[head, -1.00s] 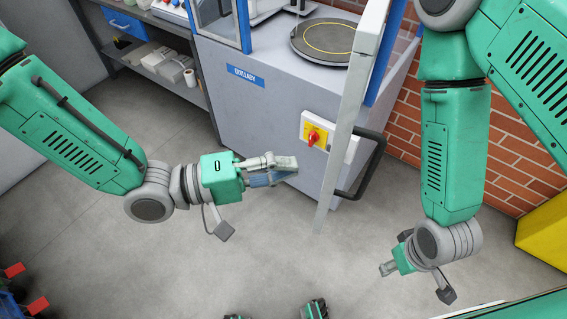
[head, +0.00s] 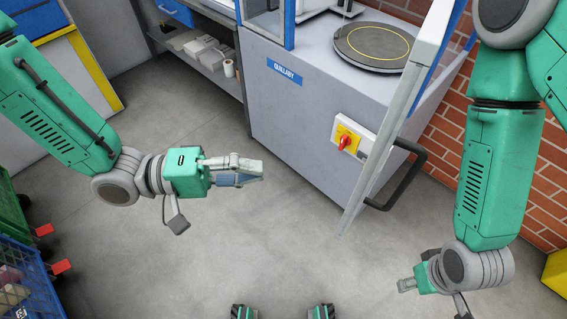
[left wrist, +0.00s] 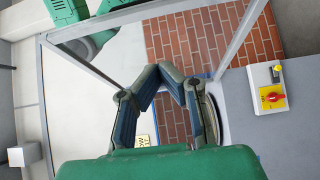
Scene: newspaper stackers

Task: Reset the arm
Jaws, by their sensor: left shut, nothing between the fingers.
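My left gripper (head: 258,174) is in front of the grey machine in the head view, with bare floor behind it. Its fingers are shut and empty, and its tips meet in the left wrist view (left wrist: 171,76). My right gripper (head: 404,286) hangs low at the right in the head view. It is small and seen at an angle, so I cannot tell whether it is open or shut.
The grey machine (head: 290,125) has a round turntable (head: 375,47), a red knob (head: 345,142) and an open framed door (head: 400,115) with a black handle (head: 407,180). A blue crate (head: 30,275) stands at lower left. The middle floor is clear.

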